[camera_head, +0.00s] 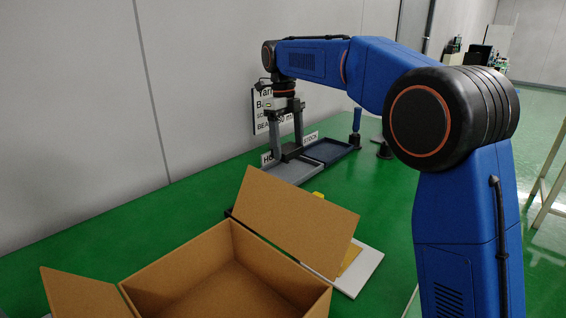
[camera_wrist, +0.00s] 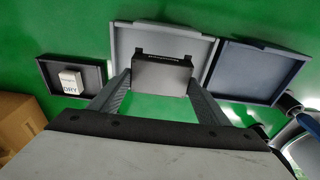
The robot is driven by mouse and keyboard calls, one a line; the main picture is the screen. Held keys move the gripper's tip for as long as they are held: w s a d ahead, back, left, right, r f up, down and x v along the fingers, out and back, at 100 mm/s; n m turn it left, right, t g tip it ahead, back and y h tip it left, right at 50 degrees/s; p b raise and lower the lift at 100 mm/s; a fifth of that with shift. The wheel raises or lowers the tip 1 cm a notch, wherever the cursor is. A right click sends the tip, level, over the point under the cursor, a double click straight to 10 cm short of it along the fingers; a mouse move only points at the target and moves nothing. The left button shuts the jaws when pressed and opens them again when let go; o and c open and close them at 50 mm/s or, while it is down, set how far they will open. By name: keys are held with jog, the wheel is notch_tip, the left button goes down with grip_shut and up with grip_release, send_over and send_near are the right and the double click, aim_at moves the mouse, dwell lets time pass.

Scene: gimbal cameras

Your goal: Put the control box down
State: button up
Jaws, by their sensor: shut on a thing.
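My gripper (camera_head: 291,146) points down over the grey tray (camera_head: 299,176) on the green table. Its fingers are shut on a dark box (camera_head: 291,155), which I take to be the control box. In the wrist view, my gripper (camera_wrist: 160,82) has one finger on each side of the dark box (camera_wrist: 162,77). The tray's floor shows no other object.
A blue-grey tray (camera_head: 328,151) stands beside the grey one, with dark stands and a blue-handled tool (camera_head: 357,120) beyond. A small black tray (camera_wrist: 45,83) holds a white "DRY" packet (camera_wrist: 71,80). An open cardboard box (camera_head: 180,275) and a white board (camera_head: 368,262) stand nearer.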

aim_at(285, 147)
jog(key=shift+a+f, duration=0.1)
jog(key=shift+f, duration=2.6)
jog(key=shift+f, duration=0.15)
jog(key=o, duration=1.2)
jog(key=shift+c, duration=0.2)
jog(key=r, duration=0.8)
jog(key=w+r, duration=0.1)
jog(key=r, duration=0.3)
jog(key=shift+a+r, duration=0.15)
jog(key=shift+a, duration=0.25)
jog(key=shift+s, duration=0.1)
